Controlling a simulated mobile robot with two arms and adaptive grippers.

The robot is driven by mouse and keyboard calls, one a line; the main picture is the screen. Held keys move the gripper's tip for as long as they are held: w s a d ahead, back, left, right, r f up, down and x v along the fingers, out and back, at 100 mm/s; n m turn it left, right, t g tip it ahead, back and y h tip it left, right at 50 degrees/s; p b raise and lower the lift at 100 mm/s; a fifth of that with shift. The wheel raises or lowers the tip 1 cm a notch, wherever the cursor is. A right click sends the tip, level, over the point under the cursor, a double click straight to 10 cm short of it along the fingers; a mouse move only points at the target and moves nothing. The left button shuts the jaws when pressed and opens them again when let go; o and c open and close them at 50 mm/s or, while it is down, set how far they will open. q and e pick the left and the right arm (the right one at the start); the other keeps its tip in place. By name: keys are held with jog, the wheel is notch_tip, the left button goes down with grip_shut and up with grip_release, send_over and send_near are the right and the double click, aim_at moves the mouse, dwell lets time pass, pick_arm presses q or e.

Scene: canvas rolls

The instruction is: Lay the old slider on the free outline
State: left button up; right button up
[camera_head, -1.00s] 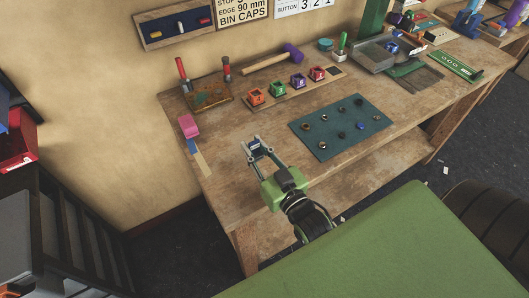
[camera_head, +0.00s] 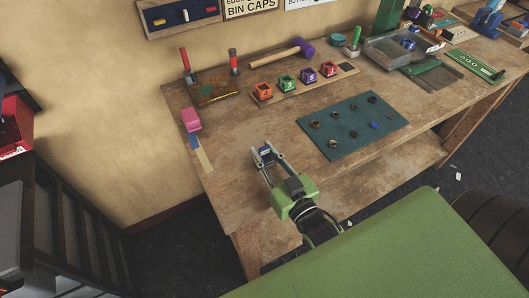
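My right gripper (camera_head: 269,156) is over the front left part of the workbench, with a small dark blue and white piece (camera_head: 266,151) between its fingertips. This piece looks held; I cannot tell for sure that it is the old slider. A teal mat (camera_head: 334,146) to the right carries several small dark and brass-coloured parts and a blue one (camera_head: 375,125). No free outline can be made out on it. A wooden strip (camera_head: 310,88) behind holds coloured cubes and has a bare dark square (camera_head: 347,68) at its right end. My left gripper is not in view.
A pink block (camera_head: 191,119) lies at the bench's left edge. Bare benchtop (camera_head: 240,118) lies between the gripper and the cube strip.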

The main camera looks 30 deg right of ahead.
jog(key=o, duration=0.3)
jog(key=shift+w, duration=0.1)
jog(key=shift+o, duration=0.2)
jog(key=shift+r, duration=0.1)
